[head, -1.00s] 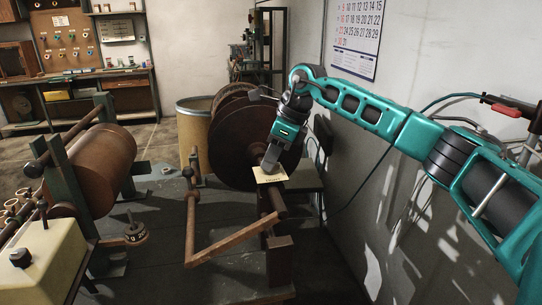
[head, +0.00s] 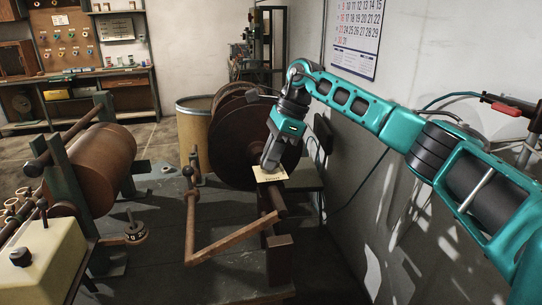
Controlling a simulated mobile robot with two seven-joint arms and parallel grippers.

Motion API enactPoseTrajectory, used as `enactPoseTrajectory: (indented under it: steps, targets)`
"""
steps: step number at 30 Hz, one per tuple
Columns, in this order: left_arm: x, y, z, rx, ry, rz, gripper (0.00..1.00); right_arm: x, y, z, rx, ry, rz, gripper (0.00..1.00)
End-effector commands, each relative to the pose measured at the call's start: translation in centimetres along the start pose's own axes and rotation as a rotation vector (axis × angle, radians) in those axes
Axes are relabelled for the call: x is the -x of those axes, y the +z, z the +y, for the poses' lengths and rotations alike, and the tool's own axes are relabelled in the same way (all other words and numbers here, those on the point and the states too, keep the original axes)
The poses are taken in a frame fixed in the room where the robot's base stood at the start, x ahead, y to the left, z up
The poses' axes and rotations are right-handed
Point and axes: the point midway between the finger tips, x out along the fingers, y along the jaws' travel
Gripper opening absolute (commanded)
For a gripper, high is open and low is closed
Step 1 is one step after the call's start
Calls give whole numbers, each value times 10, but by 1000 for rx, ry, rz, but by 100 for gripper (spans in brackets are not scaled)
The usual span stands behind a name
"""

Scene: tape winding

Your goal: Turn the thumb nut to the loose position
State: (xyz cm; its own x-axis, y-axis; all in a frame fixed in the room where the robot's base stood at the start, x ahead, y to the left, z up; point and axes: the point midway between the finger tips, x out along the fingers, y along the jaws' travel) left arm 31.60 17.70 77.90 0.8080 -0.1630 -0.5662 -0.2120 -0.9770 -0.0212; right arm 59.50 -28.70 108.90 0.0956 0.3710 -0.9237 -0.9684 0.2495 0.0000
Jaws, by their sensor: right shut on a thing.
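My right gripper (head: 269,164) reaches in from the right and points down in front of the large brown reel. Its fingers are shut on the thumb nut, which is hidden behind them. A small cream label card (head: 271,175) sits just below the fingertips, with dark lettering that is too small to read surely. The large dark-brown reel (head: 232,150) stands behind the gripper. My left gripper is not in view.
A brown crank bar (head: 232,238) and its upright lever stand in front of the reel. A brown roller (head: 103,160) and a cream box (head: 45,262) with a black knob are at left. A tan drum (head: 192,135) stands behind. The grey wall bounds the right.

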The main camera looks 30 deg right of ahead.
Motion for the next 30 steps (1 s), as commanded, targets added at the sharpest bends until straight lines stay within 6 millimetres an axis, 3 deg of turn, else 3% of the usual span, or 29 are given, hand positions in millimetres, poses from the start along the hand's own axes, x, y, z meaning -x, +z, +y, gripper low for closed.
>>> enactPoseTrajectory:
  steps: [5, 6, 14, 23, 30]
  targets:
    - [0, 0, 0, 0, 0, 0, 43, 1, 1, 0, 0, -3, -1, 0]
    - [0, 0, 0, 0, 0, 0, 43, 1, 1, 0, 0, -3, -1, 16]
    - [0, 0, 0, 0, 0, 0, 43, 0, 0, 0, -1, -2, 0, 40]
    - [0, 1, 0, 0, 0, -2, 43, 4, 0, 0, -1, -2, 0, 40]
    - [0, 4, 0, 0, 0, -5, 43, 45, 1, -1, -1, -5, -2, 40]
